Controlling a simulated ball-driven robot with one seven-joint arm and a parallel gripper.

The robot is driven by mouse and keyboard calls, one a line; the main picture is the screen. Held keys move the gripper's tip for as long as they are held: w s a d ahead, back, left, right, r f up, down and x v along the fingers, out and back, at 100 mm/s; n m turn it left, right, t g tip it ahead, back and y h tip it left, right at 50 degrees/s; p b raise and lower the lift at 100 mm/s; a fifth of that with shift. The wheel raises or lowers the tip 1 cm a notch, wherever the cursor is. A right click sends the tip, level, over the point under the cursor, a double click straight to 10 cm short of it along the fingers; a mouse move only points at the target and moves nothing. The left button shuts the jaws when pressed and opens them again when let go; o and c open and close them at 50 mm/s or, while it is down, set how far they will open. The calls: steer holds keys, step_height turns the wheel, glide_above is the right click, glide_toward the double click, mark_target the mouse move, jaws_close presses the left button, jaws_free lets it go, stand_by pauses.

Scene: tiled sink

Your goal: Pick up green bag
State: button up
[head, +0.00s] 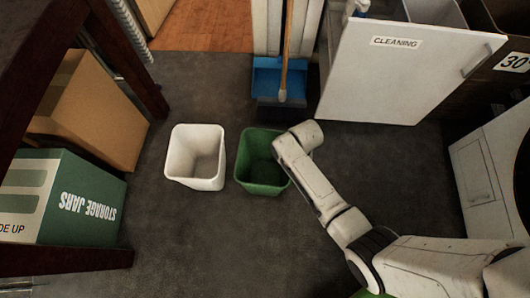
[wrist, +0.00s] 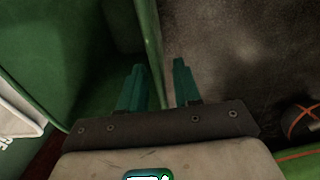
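No bag is seen; the green thing here is an open-topped green bin (head: 262,189), upright on the dark floor near the middle of the head view. In the wrist view its green wall (wrist: 152,45) runs from the top down between my fingers, with its inside to the left. My gripper (wrist: 159,88) is open, one teal finger on each side of that wall. I cannot tell whether the fingers touch it. In the head view my white arm reaches in from the lower right to the bin's right side and hides part of its rim; my fingers are hidden there.
A white bin (head: 195,183) stands just left of the green one. A blue dustpan (head: 268,80) is behind. Cardboard (head: 90,110) and green storage boxes (head: 62,200) are at left. The front floor is clear.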

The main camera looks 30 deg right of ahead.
steer(key=f+b, duration=0.2)
steer(key=f, duration=0.1)
steer(key=f+b, duration=0.1)
steer(key=shift+w+a+f, duration=0.25)
steer(key=shift+f, duration=0.05)
jaws_close()
stand_by(0.3)
